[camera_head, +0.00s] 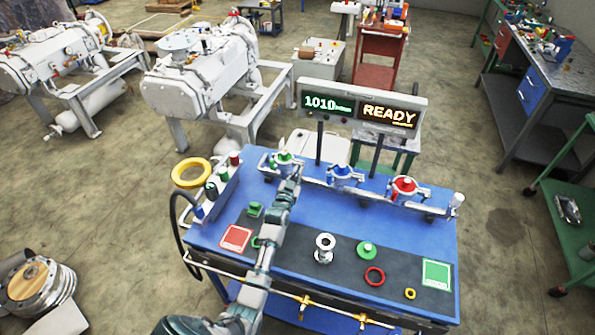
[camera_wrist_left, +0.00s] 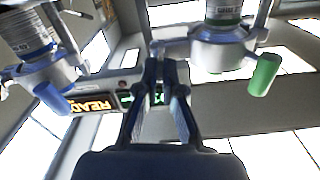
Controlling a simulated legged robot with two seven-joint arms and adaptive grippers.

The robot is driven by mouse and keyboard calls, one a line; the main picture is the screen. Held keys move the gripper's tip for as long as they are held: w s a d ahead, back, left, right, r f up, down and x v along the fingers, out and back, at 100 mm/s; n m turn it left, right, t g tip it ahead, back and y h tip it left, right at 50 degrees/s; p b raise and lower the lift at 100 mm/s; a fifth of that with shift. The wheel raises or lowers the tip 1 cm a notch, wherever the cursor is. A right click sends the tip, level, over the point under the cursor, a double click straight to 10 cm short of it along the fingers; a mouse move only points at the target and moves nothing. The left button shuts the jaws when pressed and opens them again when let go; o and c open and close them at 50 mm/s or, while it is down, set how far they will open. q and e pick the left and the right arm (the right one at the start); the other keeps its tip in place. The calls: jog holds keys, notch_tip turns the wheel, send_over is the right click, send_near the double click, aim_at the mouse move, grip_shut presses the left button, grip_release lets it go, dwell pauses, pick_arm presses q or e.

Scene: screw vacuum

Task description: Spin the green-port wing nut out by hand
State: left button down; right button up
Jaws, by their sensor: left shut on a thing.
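The green port (camera_head: 284,157) stands at the back left of the blue bench, with a metal clamp around it. My left gripper (camera_head: 295,172) reaches up to the right side of this clamp. In the left wrist view the two fingertips (camera_wrist_left: 161,70) are close together at the clamp's side, shut on a small part there, which looks like the wing nut but is mostly hidden by the fingers. The port's clamp (camera_wrist_left: 222,48) has a green handle (camera_wrist_left: 264,75) on its far side, apart from the fingers. My right gripper is in neither view.
The blue port (camera_head: 345,174) and red port (camera_head: 404,187) stand to the right along the same rail. A display (camera_head: 362,107) reading READY rises behind. A metal flange (camera_head: 324,248), green cap (camera_head: 367,250) and red ring (camera_head: 374,276) lie on the dark mat.

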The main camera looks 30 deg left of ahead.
pick_arm(q)
jog(key=shift+s+f+n+p, duration=0.15)
jog(key=shift+n+p, duration=0.5)
jog(key=shift+n, duration=2.8)
jog(key=shift+w+f+n+p, duration=0.1)
jog(key=shift+f+n+p, duration=0.4)
jog(key=shift+n, duration=3)
jog(key=shift+s+n+p, duration=0.1)
jog(key=shift+n+p, duration=0.7)
jog(key=shift+n, duration=2.65)
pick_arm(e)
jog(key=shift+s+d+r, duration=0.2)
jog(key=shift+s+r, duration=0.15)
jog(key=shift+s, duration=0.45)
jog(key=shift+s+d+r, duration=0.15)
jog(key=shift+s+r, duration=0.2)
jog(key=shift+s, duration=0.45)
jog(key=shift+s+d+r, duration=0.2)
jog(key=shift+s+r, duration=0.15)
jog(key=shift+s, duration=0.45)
pick_arm(q)
jog(key=c, duration=1.3)
grip_release()
jog(key=shift+w+a, duration=0.1)
jog(key=shift+w, duration=0.25)
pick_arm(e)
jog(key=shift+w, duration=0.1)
